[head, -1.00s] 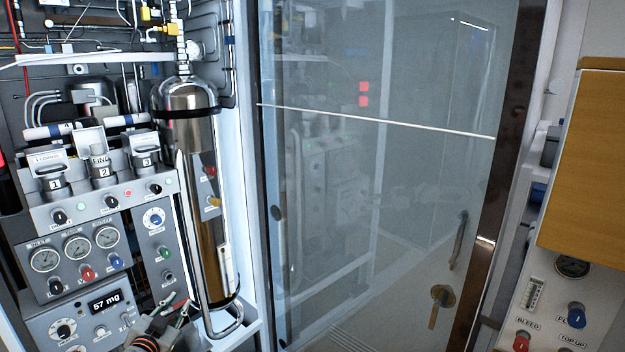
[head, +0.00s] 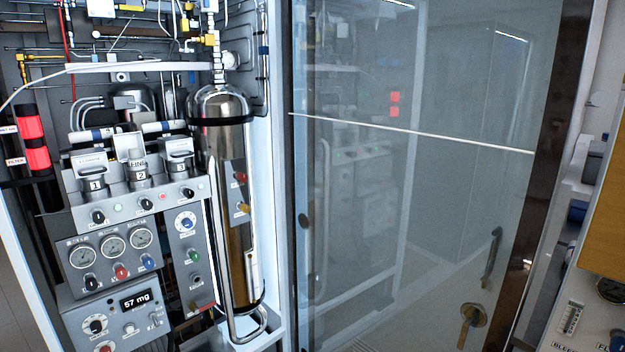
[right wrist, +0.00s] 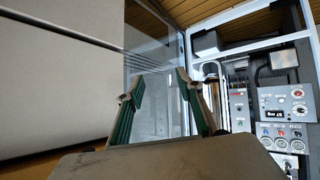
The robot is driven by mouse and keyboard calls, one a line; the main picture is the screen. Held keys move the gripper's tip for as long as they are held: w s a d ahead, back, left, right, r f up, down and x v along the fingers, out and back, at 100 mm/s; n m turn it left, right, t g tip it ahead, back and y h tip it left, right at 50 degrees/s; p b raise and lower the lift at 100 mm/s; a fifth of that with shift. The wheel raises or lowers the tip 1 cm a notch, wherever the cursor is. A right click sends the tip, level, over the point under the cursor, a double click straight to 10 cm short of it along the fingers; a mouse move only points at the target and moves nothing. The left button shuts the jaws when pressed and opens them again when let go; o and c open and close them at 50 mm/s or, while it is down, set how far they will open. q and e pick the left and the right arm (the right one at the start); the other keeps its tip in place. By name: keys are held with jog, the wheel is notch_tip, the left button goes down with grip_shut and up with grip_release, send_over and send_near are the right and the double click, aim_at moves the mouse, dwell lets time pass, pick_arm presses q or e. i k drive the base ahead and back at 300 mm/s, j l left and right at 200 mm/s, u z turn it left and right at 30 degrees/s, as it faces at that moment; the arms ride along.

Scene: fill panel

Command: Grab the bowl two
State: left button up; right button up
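Bowl two (head: 138,178) is a metal cup with a lidded handle marked 2. It sits in the middle of a row of three on the grey panel at the left in the head view, between bowl one (head: 96,184) and bowl three (head: 179,168). Its lamp below looks green and a red one shows to its right. My right gripper (right wrist: 157,84) shows in the right wrist view with its green-lined fingers apart and nothing between them. It is away from the bowls. My left gripper is out of view.
A tall metal cylinder (head: 226,140) stands right of the bowls. A glass door (head: 420,200) with a handle fills the middle. A second panel (head: 590,315) stands at the right edge. Gauges (head: 112,246) and knobs stick out below the bowls.

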aim_at(142, 173)
jog(key=i+j+u, duration=0.2)
jog(key=u, duration=0.2)
jog(key=i+j+u, duration=0.15)
jog(key=u, duration=0.2)
jog(key=i+u, duration=0.4)
jog(key=i+l+u, duration=0.25)
jog(key=l, duration=0.15)
jog(key=i+l+u, duration=0.25)
jog(key=l, duration=0.2)
